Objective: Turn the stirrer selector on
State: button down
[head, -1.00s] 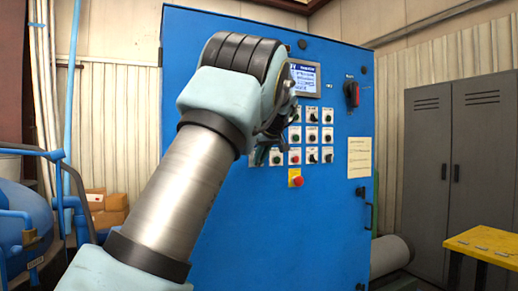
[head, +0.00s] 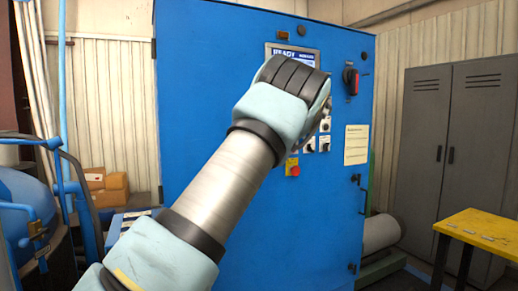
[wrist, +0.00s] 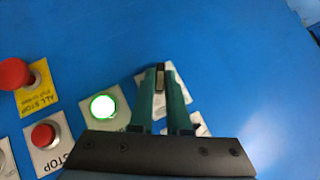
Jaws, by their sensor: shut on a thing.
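In the wrist view my gripper (wrist: 161,72) has its two green fingers closed on a small dark selector knob (wrist: 160,79). The knob sits on a white label plate (wrist: 181,96) on the blue panel. The plate's text is hidden or too small, so I cannot read whether it is the stirrer selector. The fingers hide much of the plate, and I cannot tell the knob's position. In the head view my arm covers my gripper and most of the panel's buttons.
A lit green-ringed button (wrist: 103,106), a red stop button (wrist: 44,134) and a red ALL STOP mushroom button (wrist: 15,74) lie left of my fingers. The blue cabinet (head: 215,110) carries a screen (head: 286,52) and a red-black rotary switch (head: 351,80).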

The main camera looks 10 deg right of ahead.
dwell(0.3)
jog(key=c, duration=0.9)
grip_release()
jog(key=b+v, duration=0.2)
jog(key=v, duration=0.8)
jog(key=shift+s+d+r+b, duration=0.15)
jog(key=shift+s+d+b, duration=0.15)
jog(key=shift+b, duration=0.1)
jog(key=shift+a, duration=0.1)
